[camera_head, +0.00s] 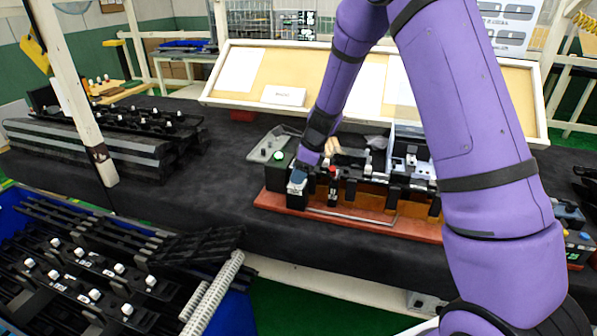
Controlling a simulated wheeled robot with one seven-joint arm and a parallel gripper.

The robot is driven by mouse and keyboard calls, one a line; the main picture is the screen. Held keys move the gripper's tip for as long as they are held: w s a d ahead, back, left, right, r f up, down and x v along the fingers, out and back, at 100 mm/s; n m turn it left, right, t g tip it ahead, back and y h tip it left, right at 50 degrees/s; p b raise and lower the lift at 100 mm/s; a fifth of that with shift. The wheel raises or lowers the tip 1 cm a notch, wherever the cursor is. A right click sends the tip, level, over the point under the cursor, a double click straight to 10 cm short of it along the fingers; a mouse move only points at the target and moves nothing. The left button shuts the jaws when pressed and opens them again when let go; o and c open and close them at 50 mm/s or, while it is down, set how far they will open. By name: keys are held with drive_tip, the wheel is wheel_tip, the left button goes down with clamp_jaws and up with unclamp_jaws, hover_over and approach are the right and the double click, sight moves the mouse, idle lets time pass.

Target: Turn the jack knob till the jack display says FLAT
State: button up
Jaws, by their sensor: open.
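My purple arm reaches over to the fixture, and my gripper (304,172) is at its left end, pointing down. It is small here, its fingers are hard to make out, and it looks empty. Just below it is a small dark box with a blue-grey top (297,188); I cannot tell whether the gripper touches it. The jack knob is not clearly visible and may be hidden by my gripper. No display reading FLAT is legible. A dark control box (580,252) with a small green-lit display is at the right edge, partly behind my arm; its text is too small to read.
The fixture sits on an orange-red base (408,231) on a dark-covered table (200,180). A blue bin (232,316) of black trim parts is at front left. More trim is stacked (80,147) at back left.

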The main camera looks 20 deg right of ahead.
drive_tip(key=shift+f, duration=0.1)
drive_tip(key=c, duration=0.9)
drive_tip(key=shift+c, duration=0.2)
drive_tip(key=shift+n, duration=0.4)
drive_tip(key=n+g, duration=0.1)
drive_tip(key=n, duration=0.2)
drive_tip(key=shift+w+n+g, duration=0.1)
drive_tip(key=shift+n+g, duration=0.3)
drive_tip(key=n+g, duration=0.1)
drive_tip(key=n, duration=0.3)
drive_tip(key=shift+n+g, duration=0.3)
drive_tip(key=shift+g, duration=0.1)
drive_tip(key=n+g, duration=0.1)
drive_tip(key=n, duration=0.3)
drive_tip(key=shift+w+h, duration=0.1)
drive_tip(key=shift+h, duration=0.3)
drive_tip(key=shift+a+n+g+h, duration=0.1)
drive_tip(key=shift+n+g+h, duration=0.25)
drive_tip(key=shift+n, duration=0.75)
drive_tip(key=shift+n+g+h, duration=0.25)
drive_tip(key=shift+n+h, duration=0.1)
drive_tip(key=shift+n, duration=0.75)
